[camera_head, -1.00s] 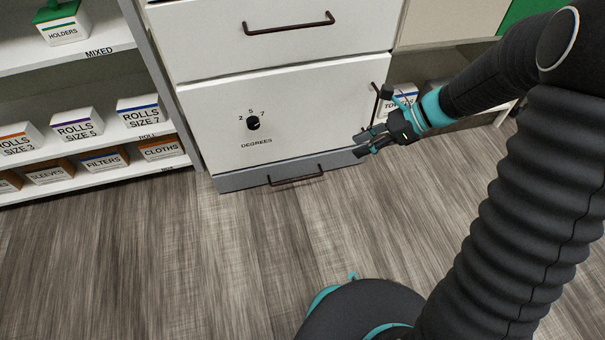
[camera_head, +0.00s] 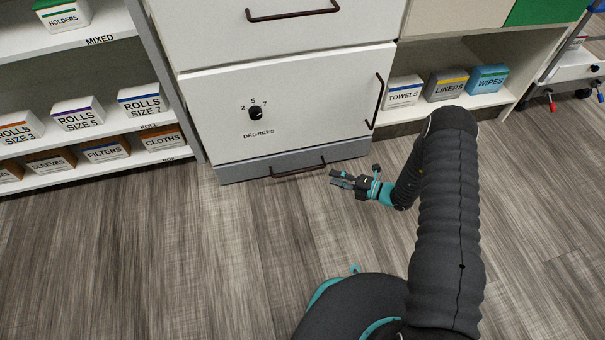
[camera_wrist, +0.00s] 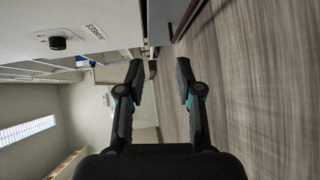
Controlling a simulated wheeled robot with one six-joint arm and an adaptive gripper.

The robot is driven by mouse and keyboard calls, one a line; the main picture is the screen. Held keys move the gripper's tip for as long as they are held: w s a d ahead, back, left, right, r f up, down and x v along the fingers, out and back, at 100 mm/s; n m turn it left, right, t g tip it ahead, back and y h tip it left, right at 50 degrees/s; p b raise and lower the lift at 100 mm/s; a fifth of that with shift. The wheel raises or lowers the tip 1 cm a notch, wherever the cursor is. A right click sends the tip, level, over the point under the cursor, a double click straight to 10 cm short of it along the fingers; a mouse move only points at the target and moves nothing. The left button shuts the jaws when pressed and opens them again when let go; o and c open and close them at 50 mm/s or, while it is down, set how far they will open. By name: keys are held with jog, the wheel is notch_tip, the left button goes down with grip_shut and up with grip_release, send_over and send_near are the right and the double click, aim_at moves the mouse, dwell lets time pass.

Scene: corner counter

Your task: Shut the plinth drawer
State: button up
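The plinth drawer (camera_head: 237,172) is the low grey front under the white door, close to the floor, with a dark bar handle (camera_head: 298,170). How far it stands out is hard to tell; its top edge shows as a narrow strip below the door. My gripper (camera_head: 337,179) is low above the floor, right of the handle and in front of the drawer's right part, apart from it. In the wrist view the fingers (camera_wrist: 160,72) are spread with nothing between them. The grey drawer front (camera_wrist: 160,22) and its dark handle (camera_wrist: 188,18) show ahead of them.
The white door (camera_head: 310,100) with a dial (camera_head: 255,113) and upright handle (camera_head: 375,101) is above the drawer. Open shelves with boxes stand on both sides. A wheeled cart (camera_head: 572,68) is at far right. The wood floor (camera_head: 180,250) in front is clear.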

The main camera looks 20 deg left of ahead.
jog(key=f, duration=0.1)
jog(key=f+m, duration=0.2)
jog(key=shift+s+d+f+t, duration=0.1)
jog(key=shift+s+f+t, duration=0.2)
jog(key=shift+t, duration=0.1)
jog(key=shift+f, duration=0.25)
jog(key=shift+a+f, duration=0.1)
jog(key=shift+a, duration=0.2)
jog(key=b+x, duration=0.1)
jog(key=x, duration=1.2)
jog(key=shift+w, duration=0.15)
grip_shut()
